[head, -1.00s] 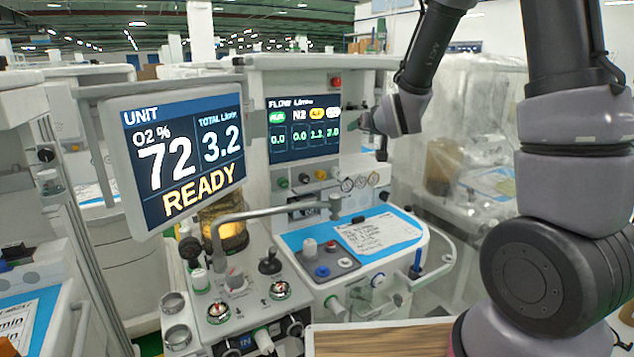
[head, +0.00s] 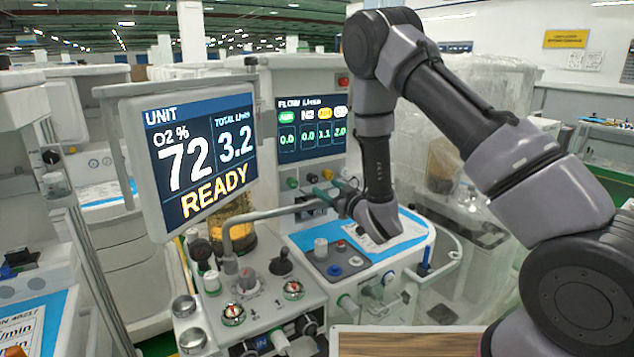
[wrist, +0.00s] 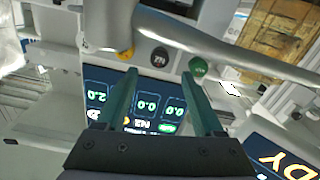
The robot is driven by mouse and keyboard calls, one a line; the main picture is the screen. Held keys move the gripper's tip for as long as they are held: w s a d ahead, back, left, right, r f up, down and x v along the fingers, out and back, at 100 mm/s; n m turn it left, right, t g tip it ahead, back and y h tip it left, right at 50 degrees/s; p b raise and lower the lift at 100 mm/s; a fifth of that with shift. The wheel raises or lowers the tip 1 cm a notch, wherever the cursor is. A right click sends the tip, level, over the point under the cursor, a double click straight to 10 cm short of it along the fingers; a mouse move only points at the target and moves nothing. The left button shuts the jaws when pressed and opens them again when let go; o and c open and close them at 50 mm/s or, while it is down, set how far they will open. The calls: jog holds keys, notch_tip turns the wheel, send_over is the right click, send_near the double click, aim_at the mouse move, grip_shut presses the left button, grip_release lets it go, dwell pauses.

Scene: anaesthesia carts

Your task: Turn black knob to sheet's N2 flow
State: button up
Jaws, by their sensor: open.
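The black N2 knob (wrist: 160,57) shows upside down in the wrist view, between a yellow knob (wrist: 125,54) and a green knob (wrist: 198,66). It is small in the head view (head: 312,178), below the flow screen (head: 312,125), where N2 reads 0.0. My gripper (wrist: 158,76) is open and empty. Its two fingers point at the knob row, with the black knob lined up between their tips; contact is not visible. The paper sheet (head: 412,229) lies on the blue mat (head: 303,240), largely hidden by my arm; its text is unreadable.
A grey metal pipe (head: 268,215) crosses in front of the knob panel, and a bar (wrist: 220,50) passes close by the knobs in the wrist view. The large READY monitor (head: 190,150) stands left. Knobs and dials (head: 293,290) fill the lower deck.

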aim_at(314, 179)
jog(key=x, duration=0.7)
jog(key=shift+w+a, duration=0.1)
jog(key=shift+w, duration=0.05)
grip_shut()
